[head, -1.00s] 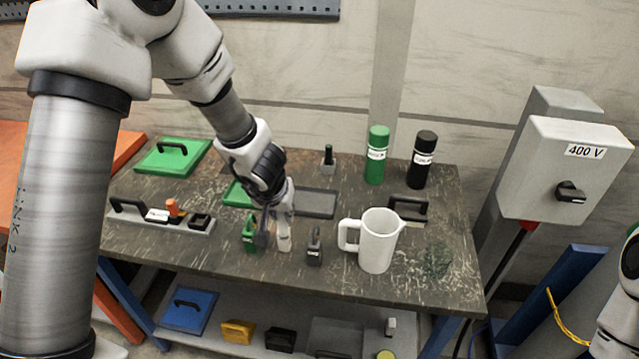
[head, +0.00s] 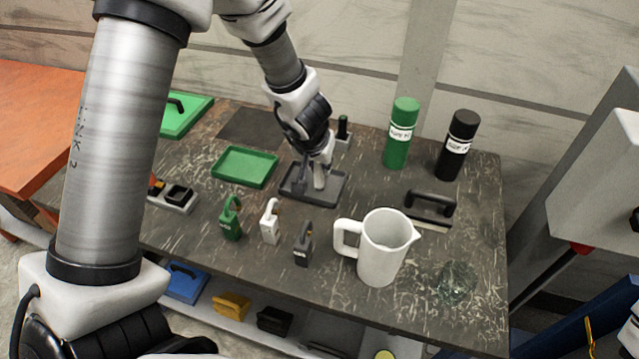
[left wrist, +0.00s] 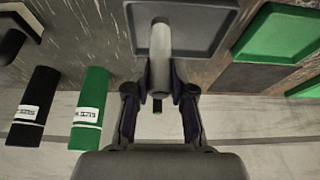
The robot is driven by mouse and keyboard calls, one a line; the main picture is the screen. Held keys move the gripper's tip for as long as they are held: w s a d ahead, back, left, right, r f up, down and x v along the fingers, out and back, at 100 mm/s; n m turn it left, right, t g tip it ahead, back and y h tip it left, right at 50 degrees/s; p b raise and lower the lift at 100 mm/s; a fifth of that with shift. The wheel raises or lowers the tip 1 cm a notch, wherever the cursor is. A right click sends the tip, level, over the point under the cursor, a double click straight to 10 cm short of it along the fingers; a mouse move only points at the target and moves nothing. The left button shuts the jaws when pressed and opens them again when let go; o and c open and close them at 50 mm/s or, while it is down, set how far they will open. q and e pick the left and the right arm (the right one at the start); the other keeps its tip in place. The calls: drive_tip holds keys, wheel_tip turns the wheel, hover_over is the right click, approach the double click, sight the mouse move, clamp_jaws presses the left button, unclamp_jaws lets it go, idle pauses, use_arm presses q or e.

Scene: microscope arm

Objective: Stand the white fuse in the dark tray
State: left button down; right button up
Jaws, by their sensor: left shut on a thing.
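My left gripper (head: 314,170) points down over the dark tray (head: 334,191), behind the row of padlocks. It is shut on the white fuse (head: 320,177), a pale slim cylinder that looks roughly upright inside the tray's outline. In the left wrist view the fuse (left wrist: 160,42) lies between the two fingers (left wrist: 160,78), with the dark tray (left wrist: 209,32) around its far end. I cannot tell whether the fuse's lower end touches the tray floor. My right gripper is not in view.
A green tray (head: 245,167) sits left of the dark tray. Green (head: 231,222), white (head: 269,226) and grey (head: 303,246) padlocks stand in front. A white jug (head: 380,255) is front right. Green (head: 402,135) and black (head: 458,147) cans stand behind right.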

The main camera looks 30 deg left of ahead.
sight(321, 174)
use_arm(q)
drive_tip(key=b+x, duration=0.1)
drive_tip(key=x, duration=0.1)
drive_tip(key=b+x, duration=0.1)
drive_tip(key=x, duration=0.1)
drive_tip(key=shift+s+d+f, duration=0.15)
drive_tip(key=shift+d, duration=0.05)
drive_tip(key=shift+r, duration=0.25)
drive_tip(key=shift+s+r, duration=0.2)
drive_tip(key=shift+s, duration=0.15)
drive_tip(key=shift+f, duration=0.2)
drive_tip(key=c, duration=1)
unclamp_jaws()
drive_tip(key=shift+w+f, duration=0.1)
drive_tip(key=shift+w, duration=0.1)
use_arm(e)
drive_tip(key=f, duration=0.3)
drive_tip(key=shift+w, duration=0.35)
use_arm(q)
drive_tip(key=shift+s, duration=0.1)
